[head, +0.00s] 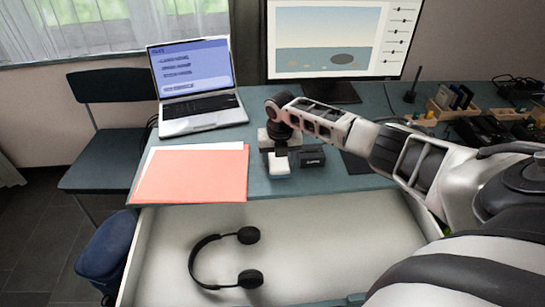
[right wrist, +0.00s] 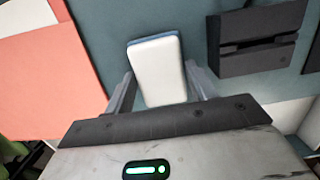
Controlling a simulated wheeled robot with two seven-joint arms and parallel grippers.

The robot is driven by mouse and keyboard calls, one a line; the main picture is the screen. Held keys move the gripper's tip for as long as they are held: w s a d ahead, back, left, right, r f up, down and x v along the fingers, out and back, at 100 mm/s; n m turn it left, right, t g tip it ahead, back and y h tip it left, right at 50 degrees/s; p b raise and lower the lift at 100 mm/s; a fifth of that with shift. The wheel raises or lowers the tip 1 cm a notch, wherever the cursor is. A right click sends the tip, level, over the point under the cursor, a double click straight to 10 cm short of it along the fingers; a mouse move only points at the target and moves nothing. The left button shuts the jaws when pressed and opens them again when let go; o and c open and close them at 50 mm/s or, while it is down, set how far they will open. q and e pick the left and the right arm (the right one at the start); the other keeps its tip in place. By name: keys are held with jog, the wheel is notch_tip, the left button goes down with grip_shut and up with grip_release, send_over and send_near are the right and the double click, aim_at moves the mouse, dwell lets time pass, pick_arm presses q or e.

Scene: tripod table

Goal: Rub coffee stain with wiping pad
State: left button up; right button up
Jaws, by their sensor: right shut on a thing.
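The wiping pad is a white block with a blue underside (right wrist: 158,70); it also shows in the head view (head: 279,172) near the front edge of the blue-green table (head: 325,185). My right gripper (right wrist: 160,88), which also shows in the head view (head: 279,160), points down and is shut on the pad, with one finger on each side. The pad is at or just above the tabletop; I cannot tell if it touches. No coffee stain is visible; the pad or my arm may hide it. My left gripper is not in view.
A black box (head: 313,157) sits just right of the pad. A red folder (head: 190,176) and a laptop (head: 192,90) lie to the left. A monitor (head: 330,40) stands behind. An open drawer (head: 320,235) with headphones (head: 200,262) juts out in front.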

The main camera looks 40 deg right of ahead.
aim_at(259, 169)
jog(key=shift+s+d, duration=0.55)
jog(key=shift+d, duration=0.35)
jog(key=shift+f, duration=0.25)
jog(key=shift+w+a+b, duration=0.1)
jog(key=shift+w+a, duration=0.25)
jog(key=shift+a, duration=0.3)
jog(key=shift+w+a+b, duration=0.15)
jog(key=shift+w+a, duration=0.15)
jog(key=shift+a, duration=0.35)
jog(key=shift+w+a+b, duration=0.1)
jog(key=shift+w+a, duration=0.25)
jog(key=shift+a, duration=0.3)
jog(key=shift+w+a+r+b, duration=0.1)
jog(key=shift+w+a+b, duration=0.15)
jog(key=shift+w+a, duration=0.4)
jog(key=shift+w+a+b, duration=0.2)
jog(key=shift+w+a, duration=0.1)
jog(key=shift+a, duration=0.5)
jog(key=shift+r, duration=0.15)
notch_tip(259, 169, up, 4)
jog(key=p, duration=0.4)
jog(key=shift+d, duration=0.1)
notch_tip(259, 169, up, 2)
jog(key=shift+p, duration=0.65)
